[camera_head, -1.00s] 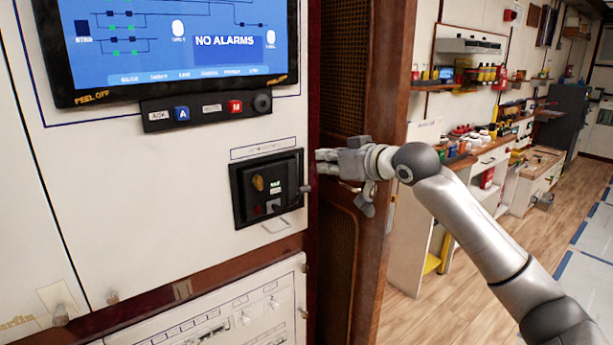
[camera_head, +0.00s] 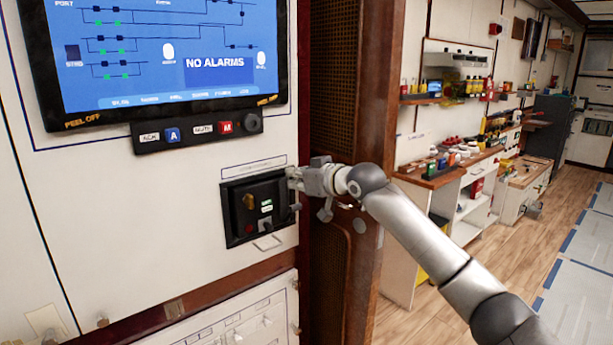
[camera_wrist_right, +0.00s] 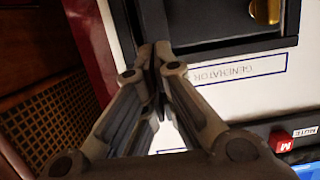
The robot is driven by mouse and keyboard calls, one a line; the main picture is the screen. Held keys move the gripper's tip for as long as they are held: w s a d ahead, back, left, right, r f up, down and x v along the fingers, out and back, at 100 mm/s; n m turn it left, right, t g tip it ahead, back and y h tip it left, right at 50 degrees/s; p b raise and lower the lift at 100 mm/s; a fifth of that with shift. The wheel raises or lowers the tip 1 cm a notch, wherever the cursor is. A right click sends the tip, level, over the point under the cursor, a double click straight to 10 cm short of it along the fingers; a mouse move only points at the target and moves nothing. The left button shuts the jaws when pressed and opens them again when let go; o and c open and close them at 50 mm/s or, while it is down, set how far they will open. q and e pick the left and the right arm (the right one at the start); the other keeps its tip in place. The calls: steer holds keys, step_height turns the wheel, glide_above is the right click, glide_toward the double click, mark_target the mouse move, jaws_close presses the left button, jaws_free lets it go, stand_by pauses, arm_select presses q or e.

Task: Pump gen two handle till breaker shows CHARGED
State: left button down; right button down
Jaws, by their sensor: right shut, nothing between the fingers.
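The black generator breaker (camera_head: 234,222) is set in the white panel under a label strip. It has a yellow knob, a small green-lit indicator and a red spot; the indicator's text is too small to read. A grey handle end (camera_head: 294,207) sticks out at its right edge. My right gripper (camera_head: 289,174) is shut and empty at the breaker's upper right corner, just above the handle end. In the right wrist view my fingers (camera_wrist_right: 158,58) are together beside the breaker's black frame (camera_wrist_right: 215,45) and an upside-down GENERATOR label (camera_wrist_right: 238,72). The left gripper is not in view.
A screen (camera_head: 165,55) reading NO ALARMS hangs above, with a button strip (camera_head: 198,130) below it. A dark wooden post with mesh (camera_head: 335,75) stands right of the panel, close behind my right wrist. A workbench (camera_head: 445,178) and open floor lie farther right.

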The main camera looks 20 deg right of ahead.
mark_target(298, 206)
steer(key=shift+w+a+f, duration=0.2)
steer(key=shift+w+f, duration=0.35)
steer(key=shift+w, duration=0.2)
steer(key=shift+s+d+f+p, duration=0.2)
steer(key=shift+s+f+p, duration=0.15)
steer(key=shift+s+f, duration=0.45)
steer(key=shift+s+d+f, duration=0.15)
steer(key=shift+s+f, duration=0.05)
steer(key=shift+f, duration=0.35)
steer(key=shift+s+f+t+b, duration=0.3)
steer(key=shift+t+b, duration=0.1)
steer(key=shift+b, duration=0.3)
